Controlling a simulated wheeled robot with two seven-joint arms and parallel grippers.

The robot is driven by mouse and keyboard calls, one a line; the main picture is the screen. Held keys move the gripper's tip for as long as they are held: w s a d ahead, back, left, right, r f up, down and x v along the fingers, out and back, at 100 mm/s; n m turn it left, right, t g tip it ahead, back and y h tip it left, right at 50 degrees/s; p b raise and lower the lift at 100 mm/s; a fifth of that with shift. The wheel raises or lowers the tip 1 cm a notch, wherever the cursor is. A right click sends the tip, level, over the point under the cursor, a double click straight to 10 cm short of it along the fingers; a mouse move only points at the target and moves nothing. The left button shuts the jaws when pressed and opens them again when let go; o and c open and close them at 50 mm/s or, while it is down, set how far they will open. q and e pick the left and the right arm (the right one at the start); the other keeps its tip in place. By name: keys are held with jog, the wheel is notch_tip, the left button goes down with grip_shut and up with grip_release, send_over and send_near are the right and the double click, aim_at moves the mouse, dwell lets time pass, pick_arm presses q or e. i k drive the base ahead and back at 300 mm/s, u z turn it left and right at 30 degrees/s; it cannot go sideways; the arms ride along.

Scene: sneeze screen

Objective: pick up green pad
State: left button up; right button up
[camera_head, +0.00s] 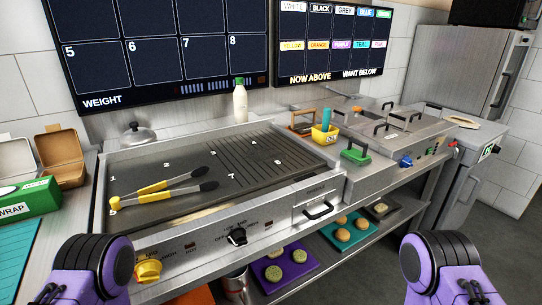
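A small green pad (356,155) with a dark handle on top lies on the steel counter right of the griddle, beside the fryer section. Nothing is touching it from above. My two purple and black arms show at the bottom left and bottom right corners, well short of the pad. No gripper fingers can be made out on either arm.
The griddle (150,170) holds two yellow-handled tongs (165,185). A yellow tub (325,134) with a blue item and a wooden-framed stand (302,122) are behind the pad. A white bottle (240,104) stands at the back. Trays with food (285,268) are on the lower shelf.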

aim_at(360, 158)
jog(key=z, duration=2)
jog(key=i, duration=1.9)
jog(key=u, duration=1.5)
